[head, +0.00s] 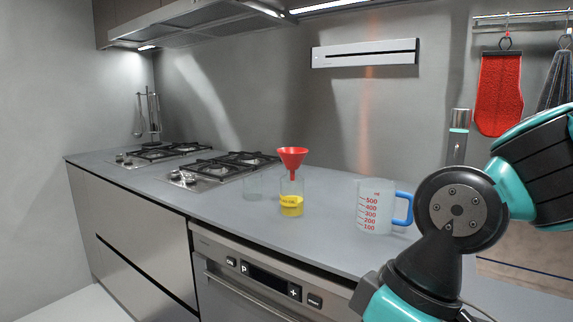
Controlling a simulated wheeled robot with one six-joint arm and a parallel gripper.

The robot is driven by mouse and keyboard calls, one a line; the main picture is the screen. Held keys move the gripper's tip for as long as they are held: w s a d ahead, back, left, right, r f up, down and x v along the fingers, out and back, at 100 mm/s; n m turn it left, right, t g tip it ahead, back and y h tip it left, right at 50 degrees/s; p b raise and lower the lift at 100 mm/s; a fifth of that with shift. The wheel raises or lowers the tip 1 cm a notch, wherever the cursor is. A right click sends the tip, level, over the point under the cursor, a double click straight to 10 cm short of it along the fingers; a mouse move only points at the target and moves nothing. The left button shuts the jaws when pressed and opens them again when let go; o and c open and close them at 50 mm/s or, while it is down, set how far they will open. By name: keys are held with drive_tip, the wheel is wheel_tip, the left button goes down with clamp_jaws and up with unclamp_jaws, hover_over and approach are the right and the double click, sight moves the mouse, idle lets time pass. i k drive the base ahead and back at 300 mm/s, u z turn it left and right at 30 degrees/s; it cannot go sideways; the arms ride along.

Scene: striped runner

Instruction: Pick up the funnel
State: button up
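The funnel (293,157) is red, with a wide cone on top and a narrow stem. It stands upright with its stem down in the mouth of a clear glass beaker (286,191). The beaker stands on the grey counter and has yellow liquid (291,206) in its lower part. My arm's teal and black links show at the right of the head view. I cannot pick out my gripper's fingers in this view, so its opening and what it holds are hidden.
A measuring cup (374,212) with a blue handle stands right of the beaker. An empty clear glass (253,185) is to its left. Gas hobs (233,165) lie farther left. A red mitt (500,92) hangs at the right. The counter's front edge (300,238) is near the beaker.

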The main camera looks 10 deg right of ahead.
sight(292, 158)
drive_tip(key=u, duration=1.4)
drive_tip(key=i, duration=1.4)
drive_tip(key=z, duration=1.95)
